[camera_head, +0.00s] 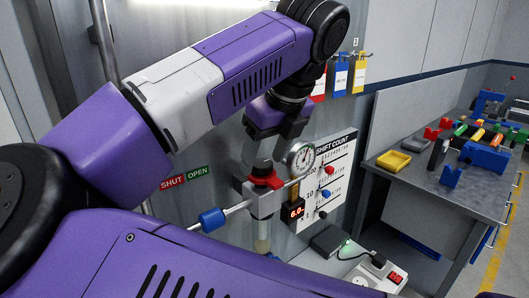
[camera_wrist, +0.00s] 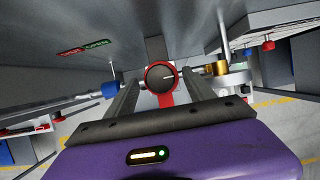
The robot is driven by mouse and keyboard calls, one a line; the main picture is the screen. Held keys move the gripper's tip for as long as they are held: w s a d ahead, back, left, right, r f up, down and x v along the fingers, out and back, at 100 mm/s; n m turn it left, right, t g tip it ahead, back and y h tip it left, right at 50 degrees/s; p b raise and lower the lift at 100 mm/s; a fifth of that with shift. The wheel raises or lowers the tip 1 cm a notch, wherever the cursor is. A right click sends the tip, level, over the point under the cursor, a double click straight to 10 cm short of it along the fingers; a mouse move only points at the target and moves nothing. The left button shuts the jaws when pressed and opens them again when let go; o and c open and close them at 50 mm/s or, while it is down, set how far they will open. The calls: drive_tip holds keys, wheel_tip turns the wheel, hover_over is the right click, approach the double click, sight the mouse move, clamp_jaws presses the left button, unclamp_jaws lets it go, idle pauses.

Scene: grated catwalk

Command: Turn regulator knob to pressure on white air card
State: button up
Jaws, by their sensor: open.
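The regulator (camera_head: 264,196) is a pale body with a red ring, mounted on a horizontal pipe. Its dark round knob (camera_wrist: 161,78) has a red rim and a white pointer line in the wrist view. A round dial gauge (camera_head: 301,158) sits at its upper right; a small display (camera_head: 293,212) reads about 6.0. My gripper (camera_head: 262,163) is above the regulator, pointing down. In the wrist view my open gripper (camera_wrist: 160,84) has one finger on each side of the knob; contact cannot be told. I cannot pick out the white air card with certainty.
A blue-handled valve (camera_head: 212,219) is on the pipe to the left, below a SHUT/OPEN label (camera_head: 186,178). A SHIFT COUNT board (camera_head: 333,170) with coloured pegs is behind. Hanging tags (camera_head: 341,78) are above. A workbench (camera_head: 430,185) with coloured parts stands right.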

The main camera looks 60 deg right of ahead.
drive_tip(key=shift+c, duration=0.2)
clamp_jaws()
drive_tip(key=shift+f, duration=0.1)
drive_tip(key=shift+f+m+b, duration=0.1)
drive_tip(key=shift+m+b, duration=0.2)
drive_tip(key=shift+b, duration=0.4)
drive_tip(key=m+h+b, duration=0.1)
drive_tip(key=m+b, duration=0.1)
drive_tip(key=b, duration=0.1)
drive_tip(key=shift+w+a+f, duration=0.1)
drive_tip(key=m+g+h+b, duration=0.1)
drive_tip(key=m+b, duration=0.2)
drive_tip(key=m, duration=0.1)
drive_tip(key=shift+w+a, duration=0.1)
drive_tip(key=m, duration=0.2)
drive_tip(key=m+g+h, duration=0.1)
drive_tip(key=m, duration=0.1)
drive_tip(key=m+g+b, duration=0.1)
drive_tip(key=shift+w+a+r+m, duration=0.1)
drive_tip(key=shift+w+r+m, duration=0.1)
drive_tip(key=shift+r+m, duration=0.15)
drive_tip(key=shift+w+m+g+p, duration=0.15)
drive_tip(key=shift+m+g+p, duration=0.6)
drive_tip(key=shift+m, duration=1.6)
drive_tip(key=shift+f+g, duration=0.1)
drive_tip(key=shift+g, duration=0.25)
